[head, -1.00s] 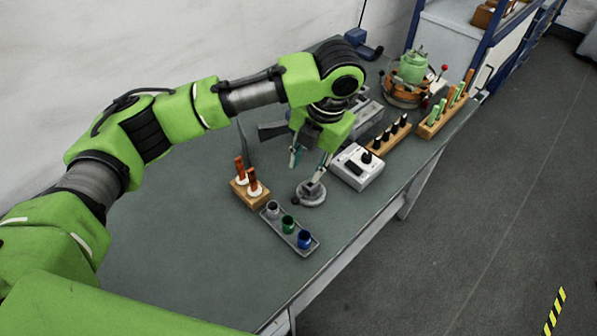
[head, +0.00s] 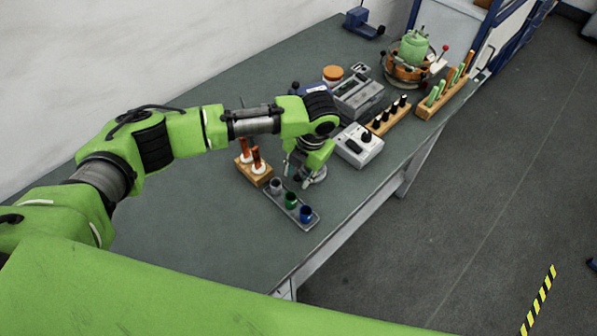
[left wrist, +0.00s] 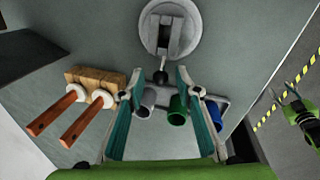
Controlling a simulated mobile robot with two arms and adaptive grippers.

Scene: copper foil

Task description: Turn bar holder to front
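The bar holder, which I take to be a round grey base with a slotted block, is partly hidden behind my left gripper in the head view (head: 319,177). Contact cannot be told. My right gripper (left wrist: 284,94) shows at the right of the wrist view, fingers apart; it is not in the head view.
A wooden block with two orange-handled tools (head: 254,175) stands left. A tray (head: 310,224) with grey, green and blue cups lies close in front. A white box with a black knob (head: 358,148) stands behind right. The near left bench (head: 190,220) is clear.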

